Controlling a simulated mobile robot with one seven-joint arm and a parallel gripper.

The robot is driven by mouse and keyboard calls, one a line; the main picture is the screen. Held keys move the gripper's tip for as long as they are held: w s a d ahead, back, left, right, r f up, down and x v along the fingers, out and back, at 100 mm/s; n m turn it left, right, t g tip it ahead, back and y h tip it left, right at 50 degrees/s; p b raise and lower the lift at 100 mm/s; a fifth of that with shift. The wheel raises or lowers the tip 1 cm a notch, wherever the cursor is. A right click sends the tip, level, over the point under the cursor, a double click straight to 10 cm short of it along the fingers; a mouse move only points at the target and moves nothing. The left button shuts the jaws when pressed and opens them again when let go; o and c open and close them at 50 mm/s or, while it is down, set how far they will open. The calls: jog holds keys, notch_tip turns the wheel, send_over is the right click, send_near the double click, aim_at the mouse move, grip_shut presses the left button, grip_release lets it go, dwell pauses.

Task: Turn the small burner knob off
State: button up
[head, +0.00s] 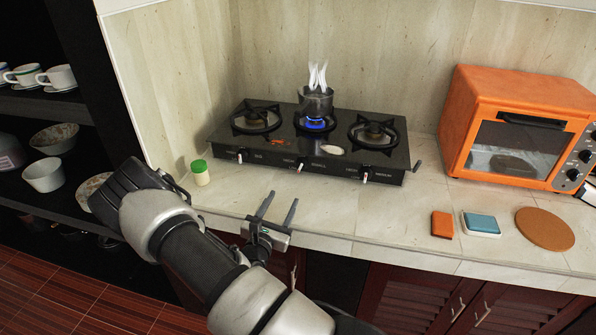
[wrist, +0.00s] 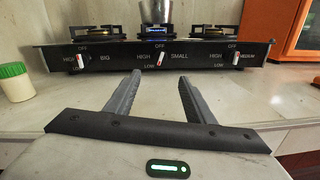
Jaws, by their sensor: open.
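The black stove (head: 270,160) stands against the back wall with three burners and three knobs on its front. The small burner knob (wrist: 160,59) is the middle one, labelled SMALL; it is white and red and slightly tilted. In the head view the middle knob (head: 300,167) sits below the lit burner. A blue flame (head: 315,124) burns under a steaming pot (head: 315,102). My gripper (head: 278,200) is open and empty, in front of the stove and apart from the knob. In the wrist view its fingers (wrist: 158,80) point toward the middle knob.
A green-capped jar (head: 200,172) stands left of the stove. An orange toaster oven (head: 515,128) is to the right. Shelves with dishes (head: 45,174) are at the left.

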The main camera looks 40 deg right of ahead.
aim_at(300, 169)
jog(key=x, duration=1.7)
jog(key=shift+c, duration=0.4)
jog(key=c, duration=1)
jog(key=shift+d+m, duration=0.1)
jog(key=shift+m, duration=2.7)
jog(key=o, duration=1.1)
